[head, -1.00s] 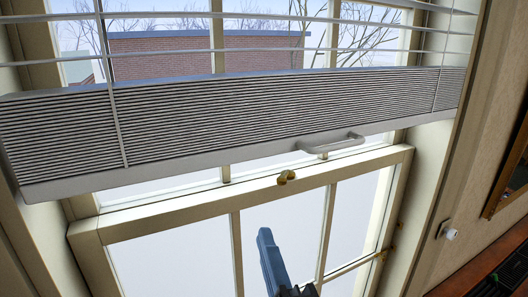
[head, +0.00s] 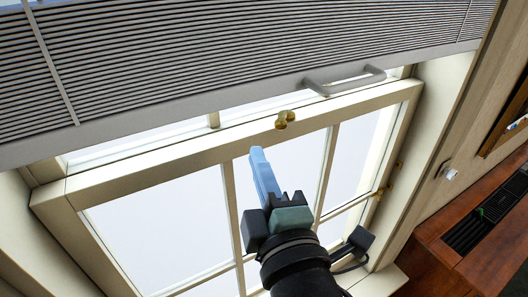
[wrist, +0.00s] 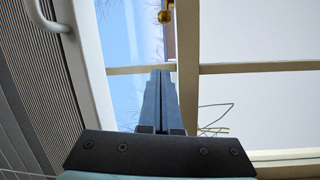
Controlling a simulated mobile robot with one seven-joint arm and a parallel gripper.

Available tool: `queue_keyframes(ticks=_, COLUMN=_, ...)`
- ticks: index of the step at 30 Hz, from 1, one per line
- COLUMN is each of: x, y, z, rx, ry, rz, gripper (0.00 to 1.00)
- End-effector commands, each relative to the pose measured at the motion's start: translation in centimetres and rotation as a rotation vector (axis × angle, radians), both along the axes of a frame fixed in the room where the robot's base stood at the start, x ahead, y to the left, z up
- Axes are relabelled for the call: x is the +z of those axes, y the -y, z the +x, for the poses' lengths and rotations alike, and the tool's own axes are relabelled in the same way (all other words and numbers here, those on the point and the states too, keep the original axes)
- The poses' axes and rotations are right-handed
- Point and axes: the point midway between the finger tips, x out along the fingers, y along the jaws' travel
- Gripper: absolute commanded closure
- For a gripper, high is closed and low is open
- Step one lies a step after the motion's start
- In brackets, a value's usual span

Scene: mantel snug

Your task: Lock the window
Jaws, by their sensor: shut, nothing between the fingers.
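The window (head: 150,160) has a cream frame with panes. A small brass lock (head: 285,119) sits on the top rail of its lower sash, just below the blind. My gripper (head: 257,152) is shut and empty, its blue fingers pointing up toward the lock from a little below and left of it, apart from it. In the wrist view the shut fingers (wrist: 160,75) point up, and the brass lock (wrist: 165,16) shows at the top edge, partly cut off, beyond the fingertips.
A grey pleated blind (head: 240,60) with a handle (head: 345,80) hangs over the upper window, its bottom rail just above the lock. A wooden cabinet (head: 465,235) with a dark grille stands at the right. A small white knob (head: 450,173) is on the right wall.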

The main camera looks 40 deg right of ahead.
Motion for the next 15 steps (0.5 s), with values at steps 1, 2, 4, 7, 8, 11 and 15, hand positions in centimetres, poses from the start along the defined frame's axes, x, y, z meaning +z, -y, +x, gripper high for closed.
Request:
queue_keyframes(ticks=1, x=-0.3, y=0.1, z=0.3, rx=0.002, ry=0.003, rz=-0.005, gripper=1.0)
queue_keyframes(ticks=2, x=-0.4, y=0.2, z=0.4, rx=0.003, ry=0.003, rz=-0.005, gripper=1.0)
queue_keyframes(ticks=4, x=-0.4, y=0.4, z=0.8, rx=0.003, ry=0.003, rz=-0.007, gripper=1.0)
queue_keyframes(ticks=7, x=-0.4, y=0.7, z=1.4, rx=0.003, ry=0.002, rz=-0.006, gripper=1.0)
queue_keyframes(ticks=8, x=-0.4, y=0.8, z=1.5, rx=0.002, ry=0.003, rz=-0.006, gripper=1.0)
queue_keyframes(ticks=11, x=0.2, y=1.2, z=2.2, rx=-0.002, ry=0.0, rz=-0.002, gripper=1.0)
queue_keyframes(ticks=15, x=0.8, y=2.6, z=4.7, rx=-0.003, ry=-0.002, rz=0.001, gripper=1.0)
